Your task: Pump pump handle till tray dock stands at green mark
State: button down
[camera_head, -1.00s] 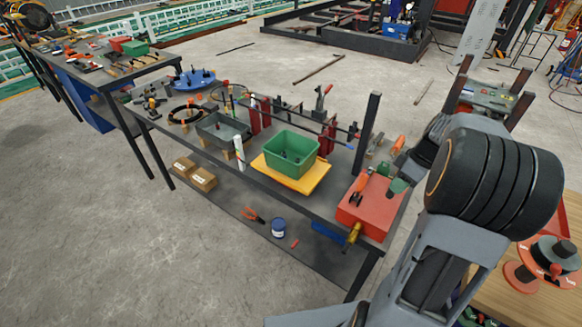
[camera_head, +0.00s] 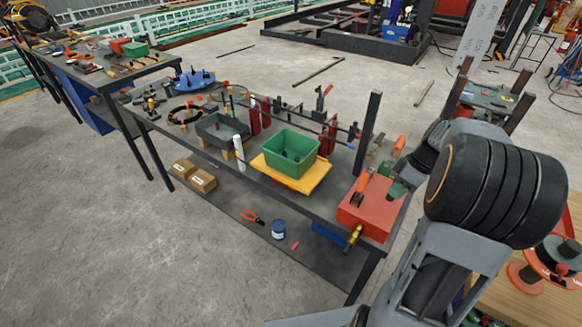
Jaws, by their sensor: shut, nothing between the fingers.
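No part is clearly recognisable as the pump handle. A red lever (camera_head: 322,97) stands upright at the back of the bench, and a red box (camera_head: 366,207) with an orange-handled part on top sits at its right end. A green bin (camera_head: 291,152) rests on a yellow platform (camera_head: 268,171) on the bench; I cannot tell whether this is the tray dock. A white upright strip (camera_head: 239,152) stands left of it; no green mark is clear. My arm comes up at the right beyond the red box. My gripper's fingers are hidden behind my arm.
A grey tray (camera_head: 222,125) and a black ring (camera_head: 188,113) lie on the bench's left part. A dark post (camera_head: 367,130) rises near the right end. Cardboard boxes (camera_head: 203,180), pliers and a blue tin (camera_head: 278,229) are on the lower shelf. The floor in front is clear.

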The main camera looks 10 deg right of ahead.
jog(key=shift+s+a+f, duration=0.15)
jog(key=shift+f, duration=0.25)
jog(key=shift+f+b, duration=0.15)
jog(key=shift+b, duration=0.2)
jog(key=shift+s+a+f+b, duration=0.15)
jog(key=shift+f+b, duration=0.35)
jog(key=shift+f, duration=0.05)
jog(key=shift+s+a+f+b, duration=0.15)
jog(key=shift+f+b, duration=0.45)
jog(key=shift+f, duration=0.1)
jog(key=shift+s+a+f+b, duration=0.1)
jog(key=shift+s+f+b, duration=0.05)
jog(key=shift+f+b, duration=0.45)
jog(key=shift+f, duration=0.15)
